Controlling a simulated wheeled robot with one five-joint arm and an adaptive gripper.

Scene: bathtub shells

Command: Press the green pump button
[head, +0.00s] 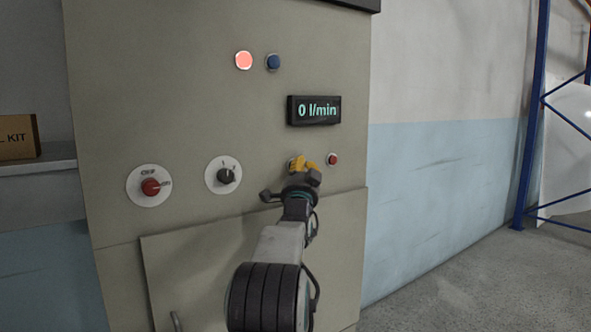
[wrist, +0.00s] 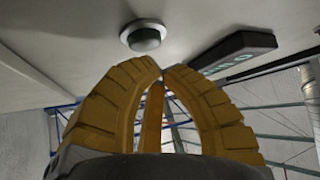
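My gripper (head: 303,162) has yellow fingers and is in front of the grey control panel (head: 215,112), below the flow display. In the wrist view the fingertips of my gripper (wrist: 162,72) meet, with nothing between them. A round button with a pale ring (wrist: 143,36) shows just beyond the tips, up and left of them, and looks apart from them. By its place below the display it appears to be the pump button. Its cap looks dark grey there, so I cannot make out green. In the head view my gripper hides most of it.
The display (head: 314,110) reads 0 l/min and juts out above my gripper. A small red button (head: 333,160) is close on the right. A black knob (head: 226,176) and red switch (head: 151,187) are left. A lit red lamp (head: 243,61) and blue button (head: 273,62) are higher.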

